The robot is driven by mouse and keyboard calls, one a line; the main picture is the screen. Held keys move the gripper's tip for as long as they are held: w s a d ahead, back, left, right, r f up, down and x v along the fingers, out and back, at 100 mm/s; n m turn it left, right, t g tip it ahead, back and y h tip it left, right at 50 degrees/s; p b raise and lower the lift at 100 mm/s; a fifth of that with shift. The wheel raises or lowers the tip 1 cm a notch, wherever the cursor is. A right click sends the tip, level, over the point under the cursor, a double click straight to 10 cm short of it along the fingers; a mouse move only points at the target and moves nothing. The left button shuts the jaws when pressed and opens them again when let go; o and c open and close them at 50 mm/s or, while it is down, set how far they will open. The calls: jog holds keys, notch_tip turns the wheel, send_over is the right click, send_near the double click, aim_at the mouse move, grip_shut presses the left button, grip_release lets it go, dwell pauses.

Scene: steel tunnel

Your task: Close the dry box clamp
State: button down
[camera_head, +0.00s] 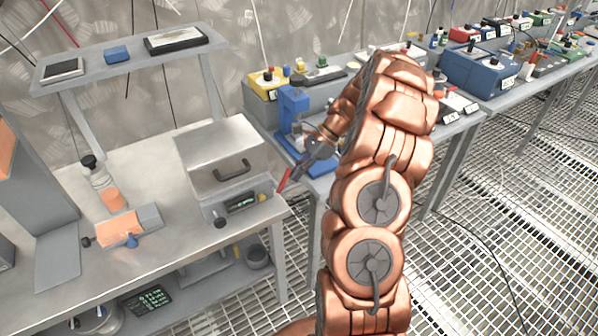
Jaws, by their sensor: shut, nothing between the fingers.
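A grey metal box (222,158) with a black handle on its front stands on the left workbench; it looks like the dry box. Its lid appears down. A small red bar (284,180) shows at the box's right side, near the bench corner. It may be the clamp lever, but its latch details are too small to tell. My gripper (303,168) is shut and empty, just right of the red bar. I cannot tell whether they touch. My copper-coloured arm hides part of the area behind it.
A blue stand (293,108) rises close behind my gripper on the neighbouring table. An orange-topped device (120,228) and a bottle (96,172) stand left of the box. A raised shelf (130,58) spans the bench's back. Grated floor (480,220) is open at right.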

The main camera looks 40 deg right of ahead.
aim_at(287, 175)
jog(key=shift+a+r+h, duration=0.15)
jog(key=shift+h, duration=0.15)
jog(key=shift+a+r+h, duration=0.1)
jog(key=shift+r+h, duration=0.05)
jog(key=shift+h, duration=0.15)
jog(key=shift+w+a+r+g+h+p, duration=0.1)
jog(key=shift+a+r+h+p, duration=0.15)
jog(key=shift+a+h, duration=0.4)
jog(key=shift+s+a+r+g+h+p, duration=0.1)
jog(key=shift+a+r+h+p, duration=0.15)
jog(key=shift+h, duration=0.7)
jog(key=shift+w+a+r+g+h+p, duration=0.1)
jog(key=shift+a+r+h, duration=0.25)
jog(key=shift+h, duration=0.45)
jog(key=shift+a, duration=0.1)
